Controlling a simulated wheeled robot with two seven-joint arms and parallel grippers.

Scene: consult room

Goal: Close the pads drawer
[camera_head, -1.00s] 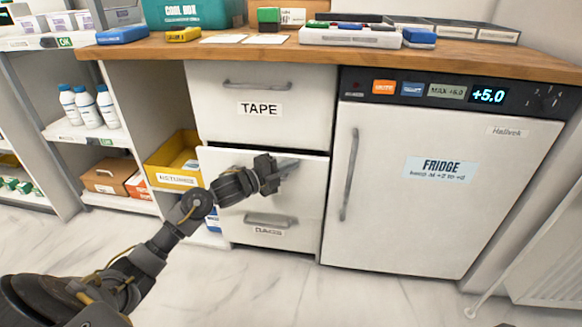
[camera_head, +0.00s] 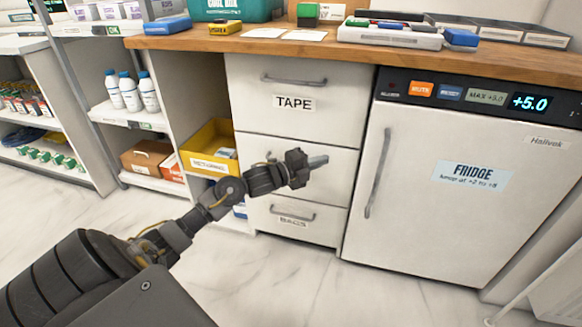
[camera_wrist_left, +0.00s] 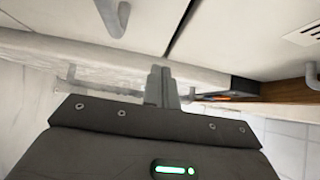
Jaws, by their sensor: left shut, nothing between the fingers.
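The pads drawer (camera_head: 335,184) is the white middle drawer, between the TAPE drawer (camera_head: 300,85) and the BAGS drawer (camera_head: 318,224). Its front looks flush with its neighbours in the head view, and its label is hidden behind my left gripper (camera_head: 318,161). That gripper is shut and empty, its fingertips pointing right in front of the pads drawer. I cannot tell whether they touch it. In the left wrist view the shut fingers (camera_wrist_left: 161,86) stand near pale panels, with a grey handle (camera_wrist_left: 113,18) at upper left. My right gripper is not in view.
The fridge (camera_head: 455,205) with its long handle stands right of the drawers. A yellow bin (camera_head: 209,166) sits on the open shelf to the left. The wooden counter (camera_head: 330,58) above holds several items. The floor in front is clear.

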